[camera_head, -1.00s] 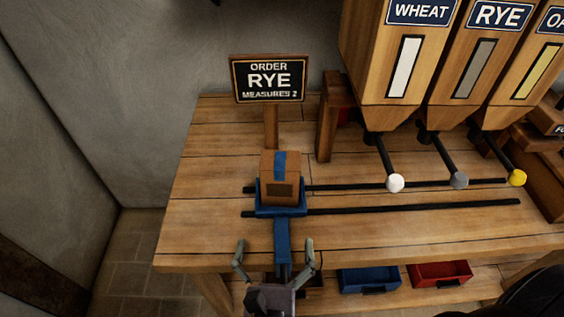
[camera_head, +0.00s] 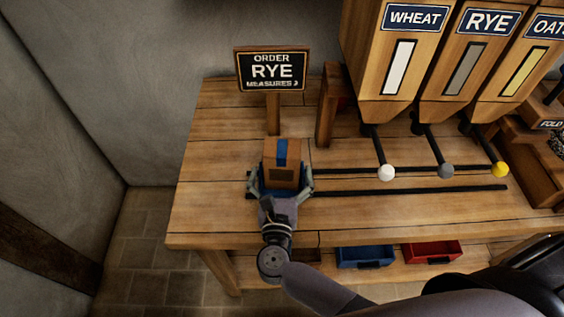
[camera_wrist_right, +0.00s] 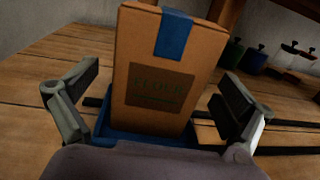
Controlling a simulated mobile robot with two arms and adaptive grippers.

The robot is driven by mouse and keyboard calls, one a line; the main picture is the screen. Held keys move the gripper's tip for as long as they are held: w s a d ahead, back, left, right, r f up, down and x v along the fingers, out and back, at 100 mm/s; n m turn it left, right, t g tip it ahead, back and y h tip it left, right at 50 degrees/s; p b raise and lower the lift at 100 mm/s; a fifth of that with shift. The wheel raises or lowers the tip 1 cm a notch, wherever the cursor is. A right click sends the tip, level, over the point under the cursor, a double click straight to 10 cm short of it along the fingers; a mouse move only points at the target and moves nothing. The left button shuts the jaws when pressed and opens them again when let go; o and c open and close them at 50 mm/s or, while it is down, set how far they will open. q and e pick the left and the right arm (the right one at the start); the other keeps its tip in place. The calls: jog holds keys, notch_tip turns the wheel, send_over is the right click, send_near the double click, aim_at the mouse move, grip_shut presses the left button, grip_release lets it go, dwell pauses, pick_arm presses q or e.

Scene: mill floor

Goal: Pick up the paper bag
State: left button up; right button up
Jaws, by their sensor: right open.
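The paper bag (camera_head: 284,160) is a brown block with a blue strip over its top. It stands upright in a blue carriage on the black rails, and it also shows in the right wrist view (camera_wrist_right: 185,55) with a dark label on its front. My right gripper (camera_head: 281,184) is open, with one finger at each side of the bag's lower part. In the right wrist view my right gripper (camera_wrist_right: 160,100) shows gaps between both fingers and the bag. The blue carriage (camera_wrist_right: 210,131) is partly hidden behind my gripper. My left gripper is not in view.
An order sign (camera_head: 272,70) reading RYE stands behind the bag. Wheat, rye and oat hoppers with levers (camera_head: 387,172) stand to the right. A blue bin (camera_head: 364,256) and a red bin (camera_head: 431,252) sit below the tabletop. The table left of the bag is clear.

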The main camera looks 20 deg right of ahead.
aim_at(281, 172)
jog(key=x, duration=0.1)
jog(key=p+x, duration=0.1)
jog(key=x, duration=0.1)
jog(key=shift+r, duration=0.2)
jog(key=shift+w+d+f, duration=0.15)
jog(key=shift+w+f, duration=0.05)
jog(key=shift+w, duration=0.1)
jog(key=shift+s, duration=0.1)
jog(key=shift+c, duration=0.8)
jog(key=c, duration=1.3)
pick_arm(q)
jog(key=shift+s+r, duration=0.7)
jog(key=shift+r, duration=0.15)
pick_arm(e)
jog(key=shift+r, duration=0.1)
jog(key=shift+c, duration=0.7)
